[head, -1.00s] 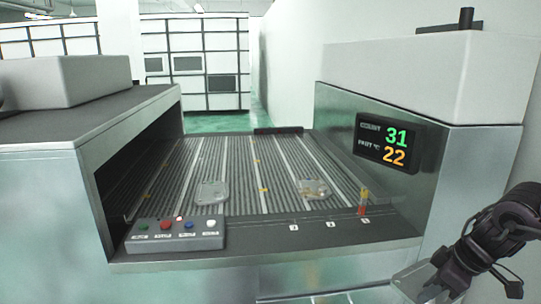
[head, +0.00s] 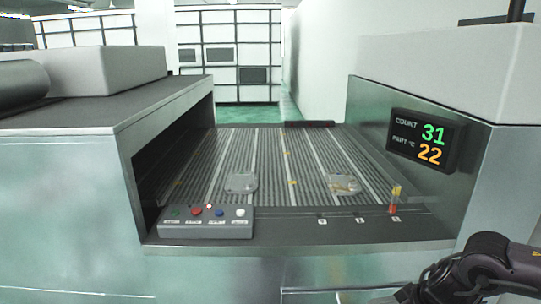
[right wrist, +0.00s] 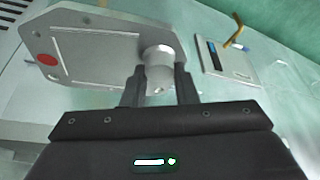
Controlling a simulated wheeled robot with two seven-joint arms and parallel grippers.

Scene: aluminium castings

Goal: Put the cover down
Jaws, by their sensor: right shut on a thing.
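The cover (right wrist: 95,45) is a flat grey casting with a red dot and a round boss, seen at the upper left of the right wrist view. My right gripper (right wrist: 158,88) is shut on its boss. In the head view my right arm is at the lower right corner, in front of the machine. The held cover cannot be made out clearly there. My left gripper is not in view.
A ribbed conveyor bed (head: 270,160) carries two castings, one left (head: 241,183) and one right (head: 343,184). A button box (head: 205,222) and a small red-yellow post (head: 395,200) stand at its front edge. A display (head: 425,140) is on the right housing.

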